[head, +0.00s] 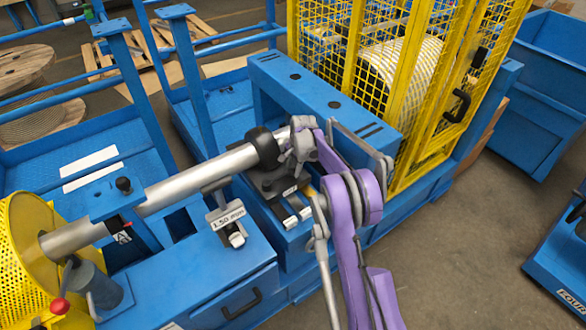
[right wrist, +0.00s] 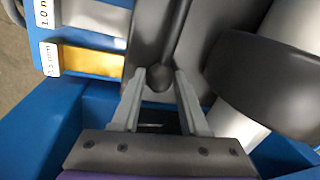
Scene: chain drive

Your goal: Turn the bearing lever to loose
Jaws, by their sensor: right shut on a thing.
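A dark lever with a rounded end (right wrist: 160,78) lies between the fingertips of my right gripper (right wrist: 168,88) in the right wrist view. The gripper is shut on this end. In the head view my right gripper (head: 298,148) is at the dark bearing block (head: 266,184), beside a black collar (head: 263,147) on the silver shaft (head: 200,177). My gripper and purple arm hide the lever there, and I cannot read its setting. The collar also shows at the right of the wrist view (right wrist: 265,85). My left gripper is out of view.
A yellow mesh cage (head: 400,80) stands behind my right arm. A yellow drum (head: 25,250) and a red-knobbed lever (head: 60,305) are at the lower left. A 1.50 mm tag (head: 227,217) sits before the shaft. Open floor lies at the right.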

